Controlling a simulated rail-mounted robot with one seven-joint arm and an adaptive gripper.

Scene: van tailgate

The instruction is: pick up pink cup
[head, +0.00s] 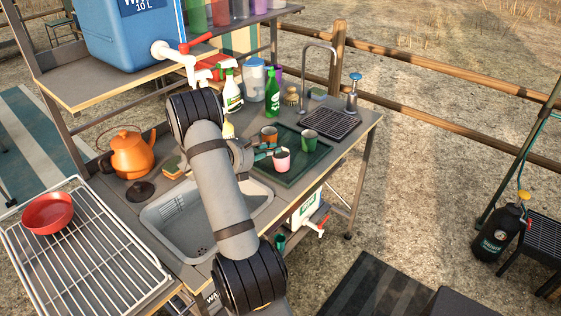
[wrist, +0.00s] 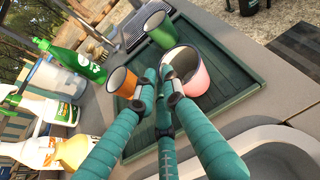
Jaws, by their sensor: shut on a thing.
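The pink cup (head: 282,164) is at the dark green tray (head: 309,170) on the counter; I cannot tell whether it is touching the tray. It also shows in the wrist view (wrist: 197,82), with its pale inside facing the camera. My gripper (head: 268,153) is at the cup's left side. In the wrist view, the teal fingers of my gripper (wrist: 163,80) are shut on the left part of its wall and rim, hiding some of it. An orange cup (head: 269,134) and a green cup (head: 309,141) stand close by on the tray.
A grey sink basin (head: 168,222) lies under my arm. Behind the tray stand a green bottle (head: 272,95), a white spray bottle (head: 232,95) and a scrub brush (head: 291,97). A black drying mat (head: 331,124) and a tap (head: 335,60) are to the right.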

